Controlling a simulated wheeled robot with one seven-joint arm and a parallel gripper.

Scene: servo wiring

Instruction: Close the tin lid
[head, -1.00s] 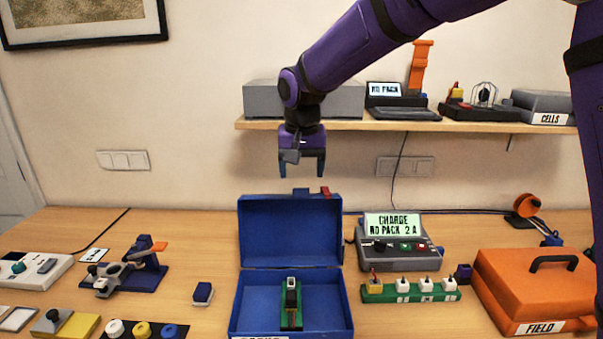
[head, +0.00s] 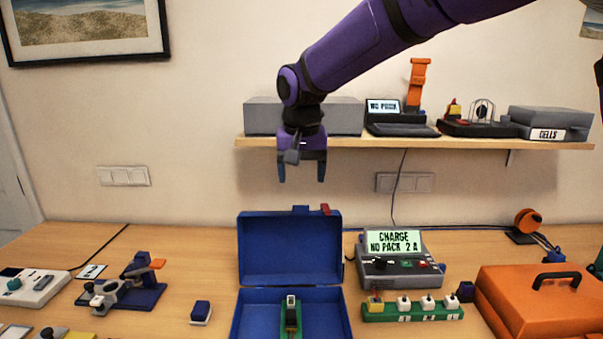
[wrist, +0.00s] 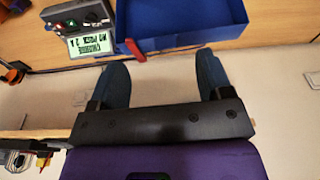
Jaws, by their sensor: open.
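The blue tin's lid (head: 290,252) stands upright at the back of the blue tin (head: 245,322), so the tin is open. A red tab and a blue latch show on the lid's top edge. Inside the tin is a green and black part (head: 291,316) with a white top. My gripper (head: 302,180) hangs above the lid, pointing down, open and empty, with a gap between its fingertips and the lid's top edge. In the wrist view the two fingers (wrist: 162,72) are apart, and the blue tin (wrist: 190,22) with the red tab lies beyond them.
A charger (head: 393,262) and a green strip of white plugs (head: 413,309) stand right of the tin. An orange case (head: 540,300) is further right. A clamp tool (head: 130,287) and a small blue block (head: 201,312) lie left. A shelf (head: 420,143) runs behind my arm.

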